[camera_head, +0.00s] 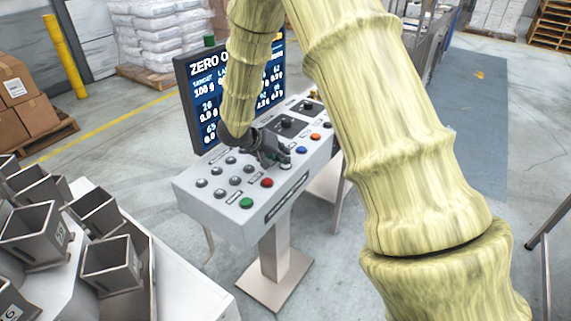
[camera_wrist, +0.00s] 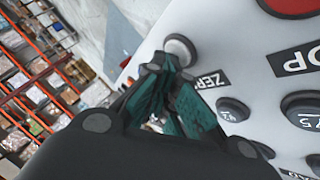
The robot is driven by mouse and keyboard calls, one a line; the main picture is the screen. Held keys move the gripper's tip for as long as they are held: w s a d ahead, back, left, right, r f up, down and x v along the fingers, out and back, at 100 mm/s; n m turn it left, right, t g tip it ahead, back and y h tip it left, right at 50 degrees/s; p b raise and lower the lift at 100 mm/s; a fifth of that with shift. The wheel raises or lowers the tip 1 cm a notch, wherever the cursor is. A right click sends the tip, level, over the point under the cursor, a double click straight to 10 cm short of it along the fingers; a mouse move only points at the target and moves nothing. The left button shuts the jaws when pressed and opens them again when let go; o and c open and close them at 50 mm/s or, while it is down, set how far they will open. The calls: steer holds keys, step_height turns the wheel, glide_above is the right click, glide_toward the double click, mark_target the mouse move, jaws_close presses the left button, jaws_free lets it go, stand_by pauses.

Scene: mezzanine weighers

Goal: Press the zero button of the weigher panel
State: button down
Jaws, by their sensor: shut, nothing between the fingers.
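The weigher panel (camera_head: 225,206) is a pale sloped console on a pedestal, with several coloured and grey buttons. My gripper (camera_head: 283,158) is shut and empty, at the panel's front edge over a white button (camera_head: 285,166). In the wrist view my gripper's fingertips (camera_wrist: 168,66) are right at the white zero button (camera_wrist: 181,48), beside a black label reading "ZER…" (camera_wrist: 209,79). Whether the fingertips touch the button or only overlap it in the picture, I cannot tell. Part of the button is hidden behind the fingers.
A red button (camera_head: 267,183) and a blue button (camera_head: 302,150) flank the white one. A green button (camera_head: 246,203) sits further left. A screen (camera_head: 203,115) stands behind the panel. Metal weigh buckets (camera_head: 32,231) are at lower left.

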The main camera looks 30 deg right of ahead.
steer(key=shift+r, duration=0.15)
steer(key=shift+r+p, duration=0.7)
steer(key=shift+p, duration=0.5)
steer(key=shift+r, duration=0.1)
step_height(320, 180, up, 5)
steer(key=p, duration=0.5)
steer(key=shift+p, duration=0.35)
